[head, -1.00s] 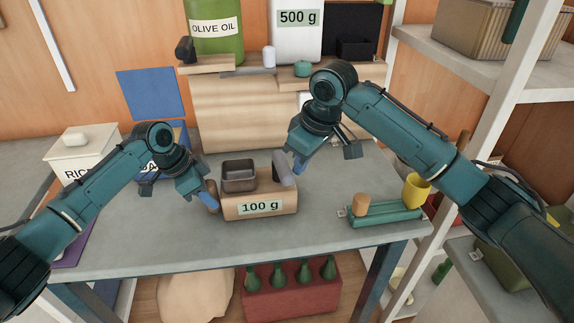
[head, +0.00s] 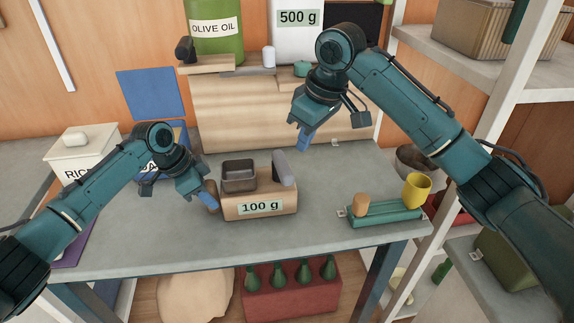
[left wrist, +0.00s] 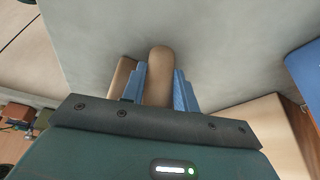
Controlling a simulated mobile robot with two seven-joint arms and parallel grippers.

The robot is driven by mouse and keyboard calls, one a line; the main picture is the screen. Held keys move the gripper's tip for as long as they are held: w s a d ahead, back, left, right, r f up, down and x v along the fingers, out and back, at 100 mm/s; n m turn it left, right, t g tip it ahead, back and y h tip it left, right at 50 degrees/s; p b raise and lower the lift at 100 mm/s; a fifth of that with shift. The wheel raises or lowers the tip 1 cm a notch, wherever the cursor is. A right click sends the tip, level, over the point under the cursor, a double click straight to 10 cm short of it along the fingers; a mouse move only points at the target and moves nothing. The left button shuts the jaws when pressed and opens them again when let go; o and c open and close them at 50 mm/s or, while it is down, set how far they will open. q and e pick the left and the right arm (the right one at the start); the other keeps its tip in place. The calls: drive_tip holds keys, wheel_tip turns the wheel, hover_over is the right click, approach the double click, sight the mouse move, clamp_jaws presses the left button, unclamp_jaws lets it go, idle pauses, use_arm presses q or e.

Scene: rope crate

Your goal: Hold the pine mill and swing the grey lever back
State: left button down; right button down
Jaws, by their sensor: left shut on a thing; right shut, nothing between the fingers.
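The pine mill (head: 286,206) is a pale wooden block marked 100 g, standing on the grey table in the head view. A dark open hopper (head: 239,177) sits on its top. The grey lever (head: 284,168) rises at the mill's right end and leans slightly. My left gripper (head: 209,196) is shut on a brown rounded knob at the mill's left end. The left wrist view shows the knob (left wrist: 159,72) between the blue fingers. My right gripper (head: 304,140) is shut and empty, above and behind the lever, apart from it.
A teal tray (head: 385,218) with a wooden peg and a yellow cup (head: 417,190) stands right of the mill. A white RICE box (head: 80,158) and a blue open box (head: 152,95) stand at left. Wooden drawers (head: 240,112) stand behind. The front table area is clear.

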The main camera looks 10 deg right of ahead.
use_arm(q)
drive_tip(key=shift+s+f, duration=0.1)
drive_tip(key=shift+f, duration=0.1)
drive_tip(key=c, duration=1)
unclamp_jaws()
drive_tip(key=shift+r, duration=0.15)
drive_tip(key=v, duration=1.2)
